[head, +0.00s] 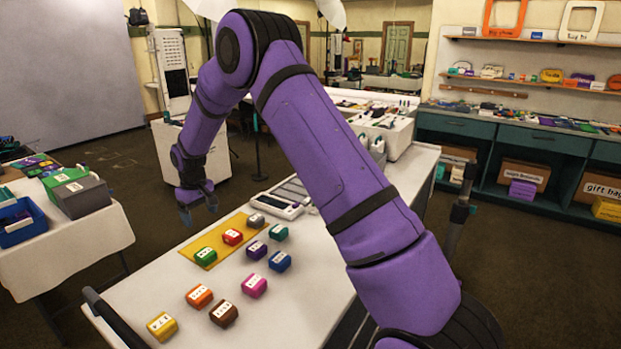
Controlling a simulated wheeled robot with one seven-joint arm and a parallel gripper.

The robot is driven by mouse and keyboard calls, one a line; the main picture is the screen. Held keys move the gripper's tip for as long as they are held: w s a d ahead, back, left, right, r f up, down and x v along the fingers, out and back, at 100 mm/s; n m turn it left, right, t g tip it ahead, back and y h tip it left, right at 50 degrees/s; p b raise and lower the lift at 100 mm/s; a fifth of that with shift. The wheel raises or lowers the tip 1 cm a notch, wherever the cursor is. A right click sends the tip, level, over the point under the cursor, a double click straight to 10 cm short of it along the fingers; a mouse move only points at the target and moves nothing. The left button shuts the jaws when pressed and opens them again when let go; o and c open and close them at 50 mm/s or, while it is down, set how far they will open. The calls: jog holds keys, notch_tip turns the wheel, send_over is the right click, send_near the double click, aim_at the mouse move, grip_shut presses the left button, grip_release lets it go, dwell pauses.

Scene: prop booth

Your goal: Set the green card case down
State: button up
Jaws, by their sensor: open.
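A green card case (205,257) with a white label sits on the near left part of a yellow mat (192,247) on the white table (180,287). My gripper (199,211) is open and points down, with nothing seen between its fingers. It is apart from the green case, above and beyond it in the picture. A red case (232,237) and a grey case (256,220) also sit on the mat, in a row with the green one. A teal-green case (278,232) stands off the mat to the right.
Purple (256,250), blue (279,261), magenta (254,285), orange (199,296), brown (223,313) and yellow (162,326) cases stand on the table. A white device (276,205) lies behind the mat. A side table (75,245) with a blue bin (22,222) is at left.

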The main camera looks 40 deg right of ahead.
jog(key=s+d+r+m+t, duration=0.1)
jog(key=s+d+r, duration=0.1)
jog(key=s+r, duration=0.9)
jog(key=s+d+r+m+t, duration=0.1)
jog(key=s+d+r+t, duration=0.1)
jog(key=s+r, duration=0.95)
jog(key=s+d+r+t, duration=0.1)
jog(key=s+r, duration=0.1)
jog(key=s, duration=1)
jog(key=s+d+r+m+t, duration=0.1)
jog(key=s+r, duration=0.2)
jog(key=s, duration=0.9)
jog(key=shift+s+d, duration=0.15)
jog(key=shift+s, duration=0.1)
